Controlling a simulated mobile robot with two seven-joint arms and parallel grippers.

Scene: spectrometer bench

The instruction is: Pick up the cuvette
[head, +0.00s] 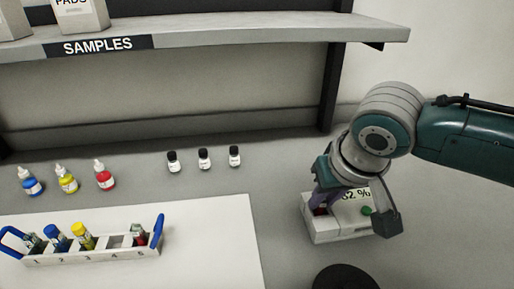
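The rack (92,257) stands on the white mat at the lower left, with numbered slots and blue handles. It holds small vessels that look like cuvettes, with a dark one (33,241), a blue one (56,236), a yellow one (83,236) and a red one (140,238). Slot 4 looks empty. My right gripper (352,212) is over the white spectrometer (340,232), pointing down. Its parts cover much of the device, and I cannot tell how far apart the fingers are. A small dark red patch (320,211) shows on the device beside it. My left gripper is out of view.
Blue (32,186), yellow (67,183) and red (105,179) dropper bottles stand behind the mat (215,235). Three small black-capped vials (204,160) stand at the back middle. A shelf labelled SAMPLES (220,35) hangs above. A dark round object (344,279) is at the bottom edge.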

